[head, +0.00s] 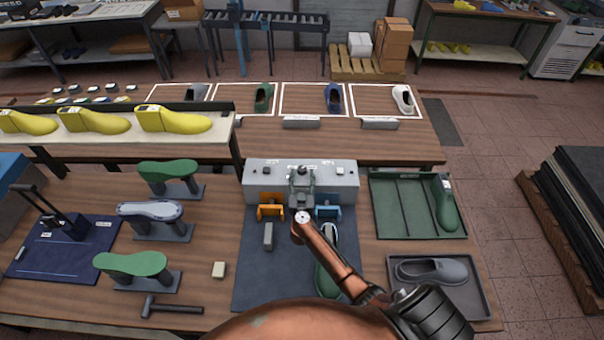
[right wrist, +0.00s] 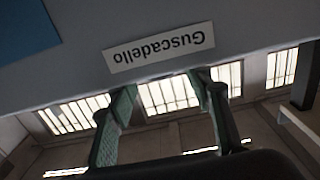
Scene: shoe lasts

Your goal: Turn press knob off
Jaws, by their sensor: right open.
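The grey press box (head: 258,178) stands at the back of the dark mat, with small dark controls on its top face. Which of these is the press knob I cannot tell; my gripper covers part of the middle. My right gripper (head: 302,184) is in front of the middle of the box, its arm reaching up from the lower right. In the right wrist view my gripper (right wrist: 165,82) is open, with nothing between its two fingers. A grey panel with an upside-down "Guscadello" label (right wrist: 159,47) shows beyond the fingers. My left gripper is not in view.
An orange bracket (head: 270,211) and a blue bracket (head: 328,213) stand before the box. A green shoe (head: 327,278) lies partly behind my arm. A green tray (head: 405,210) and a dark tray (head: 480,302) are on the right. A hammer (head: 170,307) lies front left.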

